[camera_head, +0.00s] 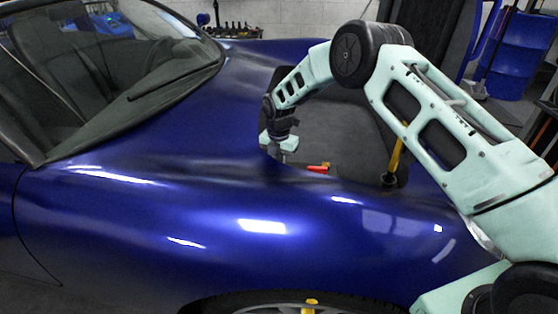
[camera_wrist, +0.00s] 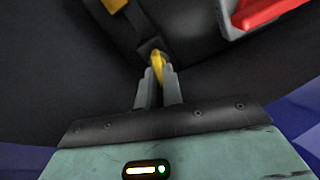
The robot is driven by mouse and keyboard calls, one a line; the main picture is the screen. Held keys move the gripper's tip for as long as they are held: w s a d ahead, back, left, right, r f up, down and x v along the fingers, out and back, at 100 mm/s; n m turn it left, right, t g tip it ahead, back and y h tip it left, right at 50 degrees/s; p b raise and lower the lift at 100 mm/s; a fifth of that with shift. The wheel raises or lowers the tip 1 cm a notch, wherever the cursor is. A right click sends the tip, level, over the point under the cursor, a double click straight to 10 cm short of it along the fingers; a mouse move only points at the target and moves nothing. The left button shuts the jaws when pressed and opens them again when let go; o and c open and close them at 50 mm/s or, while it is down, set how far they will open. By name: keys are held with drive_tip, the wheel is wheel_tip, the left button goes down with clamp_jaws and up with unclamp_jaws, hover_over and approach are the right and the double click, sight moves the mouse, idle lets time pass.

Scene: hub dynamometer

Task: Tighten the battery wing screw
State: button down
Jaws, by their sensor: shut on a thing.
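My gripper (camera_wrist: 158,72) points down into the dark open front compartment of the blue car. In the wrist view its two grey fingers are closed on a small yellow piece (camera_wrist: 157,58), which looks like the wing screw. The screw sits at the end of a dark strap or bracket (camera_wrist: 125,27). What lies under the screw is hidden. In the head view my gripper (camera_head: 281,157) is at the left edge of the compartment, and the screw is hidden there.
A red part (camera_head: 318,168) lies right of my gripper, and shows in the wrist view (camera_wrist: 262,12) on a grey piece. A yellow upright bar (camera_head: 394,160) stands at the compartment's right side. The blue bodywork (camera_head: 190,200) surrounds the opening closely.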

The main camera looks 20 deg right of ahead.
drive_tip(key=m+p, duration=0.1)
drive_tip(key=m, duration=0.2)
drive_tip(key=shift+r+m, duration=0.15)
drive_tip(key=shift+m, duration=0.25)
drive_tip(key=m+p, duration=0.1)
drive_tip(key=m, duration=0.3)
drive_tip(key=shift+w+m, duration=0.15)
drive_tip(key=shift+m, duration=0.15)
drive_tip(key=m, duration=0.4)
drive_tip(key=shift+w+p, duration=0.1)
drive_tip(key=shift+p, duration=0.3)
drive_tip(key=m, duration=0.4)
drive_tip(key=shift+w, duration=0.1)
drive_tip(key=m, duration=0.4)
drive_tip(key=shift+m, duration=0.3)
drive_tip(key=m, duration=0.3)
drive_tip(key=shift+d+m+p, duration=0.1)
drive_tip(key=shift+m+p, duration=0.2)
drive_tip(key=shift+m, duration=0.1)
drive_tip(key=m, duration=0.4)
drive_tip(key=shift+w+d, duration=0.1)
drive_tip(key=shift+m, duration=1.7)
